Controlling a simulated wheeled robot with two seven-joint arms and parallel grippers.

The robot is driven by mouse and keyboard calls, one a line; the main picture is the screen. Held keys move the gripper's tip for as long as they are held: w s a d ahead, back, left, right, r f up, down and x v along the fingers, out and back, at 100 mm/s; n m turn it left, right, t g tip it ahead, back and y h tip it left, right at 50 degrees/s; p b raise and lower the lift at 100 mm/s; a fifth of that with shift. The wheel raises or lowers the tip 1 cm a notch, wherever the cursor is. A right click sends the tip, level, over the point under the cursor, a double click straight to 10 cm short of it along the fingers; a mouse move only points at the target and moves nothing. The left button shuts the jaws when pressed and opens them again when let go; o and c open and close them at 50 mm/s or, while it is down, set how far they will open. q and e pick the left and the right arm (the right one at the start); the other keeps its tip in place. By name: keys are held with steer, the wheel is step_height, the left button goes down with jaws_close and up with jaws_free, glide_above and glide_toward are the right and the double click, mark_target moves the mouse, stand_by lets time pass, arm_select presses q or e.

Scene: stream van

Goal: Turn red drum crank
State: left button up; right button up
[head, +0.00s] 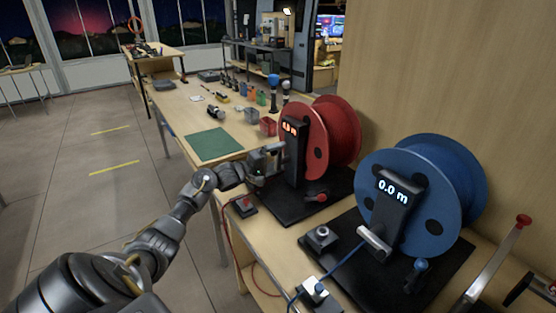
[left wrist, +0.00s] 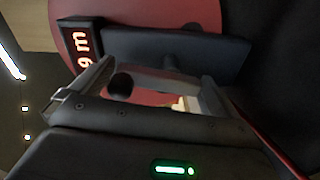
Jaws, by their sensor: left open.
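The red drum (head: 343,128) stands upright on a dark base, with a dark display post (head: 297,155) in front of it. The red digits are hard to read. A red-topped knob (head: 318,197) sits low on the base. My left gripper (head: 272,160) is open at the left side of the post. In the left wrist view the left gripper (left wrist: 155,85) faces the red drum (left wrist: 215,15) and a dark bar (left wrist: 215,47). A dark round spot shows between the fingers; I cannot tell whether it is a handle. No crank shows clearly. My right gripper is not in view.
A blue drum (head: 435,185) with a 0.0 m display stands close on the right. A green mat (head: 215,145) and small tools lie farther along the bench. A lever with a red knob (head: 523,220) stands at right.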

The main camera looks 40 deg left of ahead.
arm_select(q)
steer(key=shift+w+d, duration=0.1)
steer(key=shift+w, duration=0.15)
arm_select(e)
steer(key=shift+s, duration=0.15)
arm_select(q)
steer(key=c, duration=0.8)
steer(key=shift+c, duration=0.2)
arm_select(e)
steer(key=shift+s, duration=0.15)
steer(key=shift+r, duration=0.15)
